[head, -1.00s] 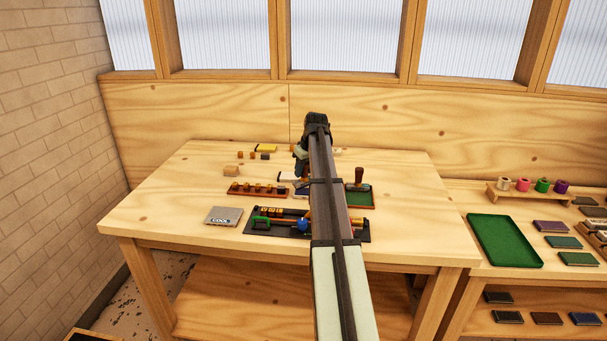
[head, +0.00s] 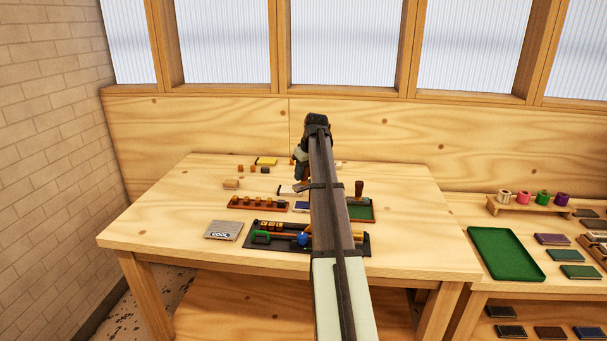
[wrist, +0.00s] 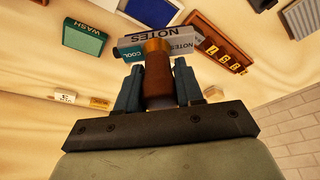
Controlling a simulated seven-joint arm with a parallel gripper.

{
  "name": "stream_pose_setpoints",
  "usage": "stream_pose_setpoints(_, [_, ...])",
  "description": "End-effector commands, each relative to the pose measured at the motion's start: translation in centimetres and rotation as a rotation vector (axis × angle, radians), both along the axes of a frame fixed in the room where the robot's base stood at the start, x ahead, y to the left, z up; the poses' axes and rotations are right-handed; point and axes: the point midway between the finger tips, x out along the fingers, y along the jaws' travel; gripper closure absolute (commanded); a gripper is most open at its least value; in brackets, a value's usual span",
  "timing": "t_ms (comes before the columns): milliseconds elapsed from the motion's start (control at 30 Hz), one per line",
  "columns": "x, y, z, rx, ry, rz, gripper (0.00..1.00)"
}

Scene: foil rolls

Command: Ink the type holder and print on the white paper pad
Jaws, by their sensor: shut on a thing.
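My gripper (wrist: 158,85) is shut on a brown wooden handle with a brass collar (wrist: 157,70), probably the type holder's. The handle's far end and any type on it are hidden. In the head view my arm covers most of the gripper (head: 301,163), which is over the back half of the table. Beyond the handle in the wrist view lies a pale block lettered NOTES and COOL (wrist: 180,45); whether it is the paper pad I cannot tell. A teal pad marked WASH (wrist: 84,38) and a blue pad (wrist: 152,10) lie close by.
A wooden rack with several small pieces (head: 258,203), a grey slab marked COOL (head: 223,230) and a dark tool tray (head: 275,243) occupy the front. A green pad (head: 362,212) lies right of my arm. The table's right side is clear. A side bench holds a green tray (head: 505,254).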

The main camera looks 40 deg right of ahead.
Motion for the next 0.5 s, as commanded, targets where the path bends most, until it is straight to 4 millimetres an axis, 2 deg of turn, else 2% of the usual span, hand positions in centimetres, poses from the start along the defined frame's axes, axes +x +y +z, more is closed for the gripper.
stream_pose_setpoints(133, [0.9,-0.2,0.1,0.0,-0.001,0.001,0.87])
stream_pose_setpoints(267, [3.0,-0.8,0.3,0.001,-0.001,0.001,0.87])
stream_pose_setpoints(500, [9.5,-2.0,0.5,0.002,-0.001,0.002,0.87])
